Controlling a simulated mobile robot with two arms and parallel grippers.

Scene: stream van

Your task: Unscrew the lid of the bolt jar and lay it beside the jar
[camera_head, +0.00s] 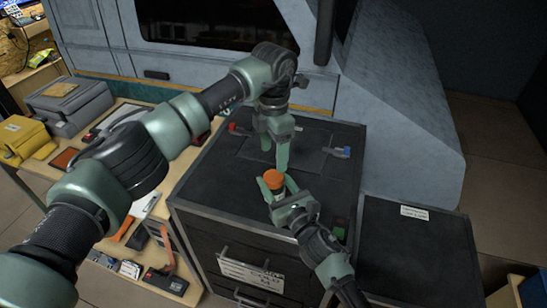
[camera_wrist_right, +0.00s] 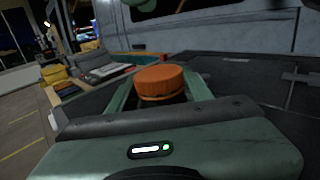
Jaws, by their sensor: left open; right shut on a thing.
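The bolt jar stands upright on the black cabinet top (camera_head: 215,185), with its orange lid (camera_head: 273,178) on it. My right gripper (camera_head: 277,186) reaches in low from the front and is shut around the jar, just below the lid. In the right wrist view the orange lid (camera_wrist_right: 160,80) shows between the two green fingers, with a dark strip of the jar under it. My left gripper (camera_head: 275,155) points down just behind and above the jar. It is open and apart from the lid. Most of the jar body is hidden by my right fingers.
A red-handled clamp (camera_head: 233,128) and a blue-handled clamp (camera_head: 342,152) lie toward the back of the top. A red and a green item sit by the right front edge. A lower black cabinet (camera_head: 420,255) adjoins on the right. The top's left part is clear.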

